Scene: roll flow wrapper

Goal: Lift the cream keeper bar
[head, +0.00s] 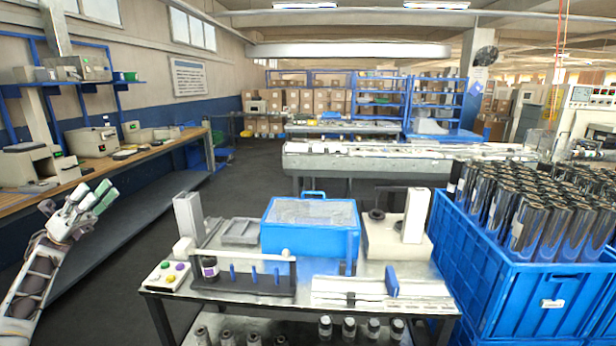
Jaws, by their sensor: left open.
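My left gripper (93,197) is at the far left, raised beside the wooden bench. Its pale fingers with green pads are apart and empty, well away from the work table. A dark roll with a white and purple label (210,268) sits at the rack's left end. A cream block (385,240) stands at the back right. My right gripper is not in view.
The table also holds a blue box (310,236) with a clear lid, a button panel (166,276) and a white slotted plate (372,292) with a blue upright. A blue crate (530,285) of dark rolls stands close on the right. Floor (120,270) is free left of the table.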

